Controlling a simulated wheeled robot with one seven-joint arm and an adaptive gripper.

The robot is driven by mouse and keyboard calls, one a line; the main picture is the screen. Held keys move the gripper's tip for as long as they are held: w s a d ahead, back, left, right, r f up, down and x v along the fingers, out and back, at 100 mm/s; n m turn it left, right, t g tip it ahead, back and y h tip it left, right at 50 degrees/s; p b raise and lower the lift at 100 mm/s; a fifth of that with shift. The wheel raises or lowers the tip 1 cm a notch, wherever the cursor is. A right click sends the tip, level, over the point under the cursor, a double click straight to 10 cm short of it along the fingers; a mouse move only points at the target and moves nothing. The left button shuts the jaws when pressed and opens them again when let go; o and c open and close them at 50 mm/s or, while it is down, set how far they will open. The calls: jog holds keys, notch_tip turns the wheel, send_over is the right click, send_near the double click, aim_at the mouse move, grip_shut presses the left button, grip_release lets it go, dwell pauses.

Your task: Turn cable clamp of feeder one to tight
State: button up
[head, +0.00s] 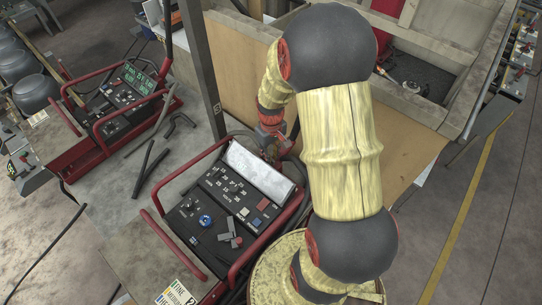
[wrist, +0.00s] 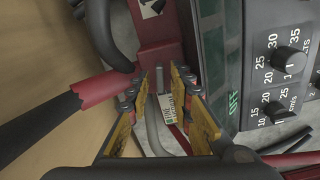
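My gripper (wrist: 160,82) shows in the wrist view with its two yellow-padded fingers apart and nothing clearly held between them. In the head view my gripper (head: 272,138) is at the back right corner of the nearer feeder (head: 222,212), partly hidden by my arm. In the wrist view a red bar (wrist: 100,88) with a black sleeve runs left of the fingers. A red bracket (wrist: 155,58) lies beyond the tips. A thin grey rod (wrist: 152,125) shows in the gap between the fingers. I cannot tell which part is the cable clamp.
Black knobs (wrist: 287,60) on a dial panel are right of my gripper. The nearer feeder bears a label (head: 178,294) that seems to read 2. Another red feeder (head: 120,98) with a lit green display stands back left. A wooden crate (head: 420,150) is at right.

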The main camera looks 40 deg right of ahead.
grip_shut()
jog(key=shift+m, duration=0.3)
dwell(0.3)
jog(key=m+b, duration=0.1)
jog(key=m, duration=0.9)
jog(key=shift+m, duration=0.4)
jog(key=shift+m+b, duration=0.35)
jog(key=shift+m, duration=1.65)
jog(key=shift+o, duration=0.9)
grip_release()
